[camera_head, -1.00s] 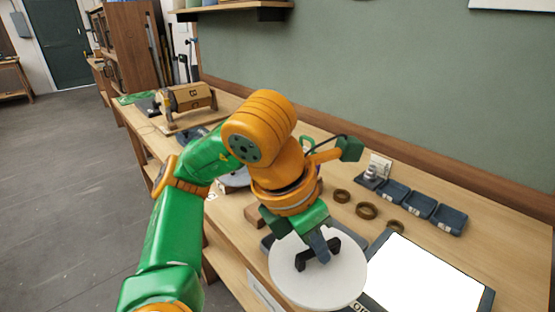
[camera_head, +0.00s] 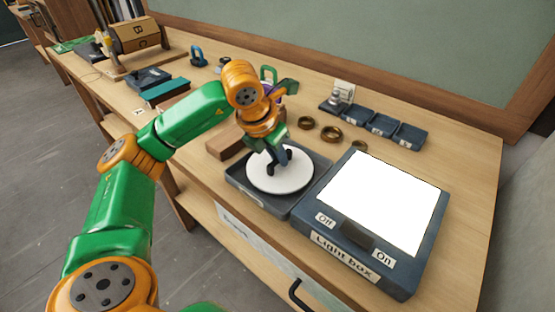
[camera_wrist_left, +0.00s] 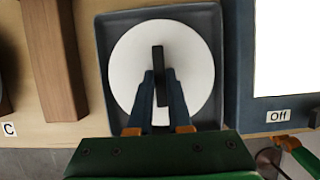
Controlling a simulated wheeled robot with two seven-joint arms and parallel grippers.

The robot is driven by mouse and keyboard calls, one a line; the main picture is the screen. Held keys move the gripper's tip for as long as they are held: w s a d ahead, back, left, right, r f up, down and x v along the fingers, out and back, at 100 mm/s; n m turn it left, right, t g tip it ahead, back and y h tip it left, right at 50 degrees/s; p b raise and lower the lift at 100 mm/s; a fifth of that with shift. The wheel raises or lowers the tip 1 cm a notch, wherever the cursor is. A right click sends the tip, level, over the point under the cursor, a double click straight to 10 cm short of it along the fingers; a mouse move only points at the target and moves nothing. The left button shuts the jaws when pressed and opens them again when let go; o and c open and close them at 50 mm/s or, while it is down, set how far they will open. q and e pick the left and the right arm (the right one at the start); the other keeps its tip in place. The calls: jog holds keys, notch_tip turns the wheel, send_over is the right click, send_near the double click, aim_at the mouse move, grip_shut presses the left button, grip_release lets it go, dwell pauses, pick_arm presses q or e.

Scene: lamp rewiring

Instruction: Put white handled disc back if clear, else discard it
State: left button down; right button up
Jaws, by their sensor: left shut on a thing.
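The white disc (camera_head: 262,178) with a dark bar handle is over a dark shallow tray (camera_head: 312,175), left of the light box. In the left wrist view the disc (camera_wrist_left: 197,55) lies within the tray's rim, with the handle (camera_wrist_left: 159,75) upright across its middle. I cannot tell whether the disc rests on the tray floor or hangs just above it. My left gripper (camera_head: 279,165) is shut on the disc's handle; its two dark fingers (camera_wrist_left: 160,85) flank the handle in the wrist view. The light box (camera_head: 385,205) has a bright white panel and a switch between Off and On labels. My right gripper is not in view.
A wooden block (camera_head: 229,141) lies left of the tray. Brass rings (camera_head: 331,133) and small blue bins (camera_head: 382,125) sit behind the light box. A teal-topped box (camera_head: 166,90) and a wooden device (camera_head: 136,36) stand farther left. A drawer handle (camera_head: 296,295) projects at the front.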

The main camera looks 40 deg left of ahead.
pick_arm(q)
jog(key=shift+f, duration=1)
jog(key=c, duration=0.8)
grip_release()
jog(key=shift+c, duration=0.2)
jog(key=shift+r, duration=0.35)
jog(key=p+v, duration=0.1)
jog(key=v, duration=1.1)
jog(key=shift+f, duration=0.15)
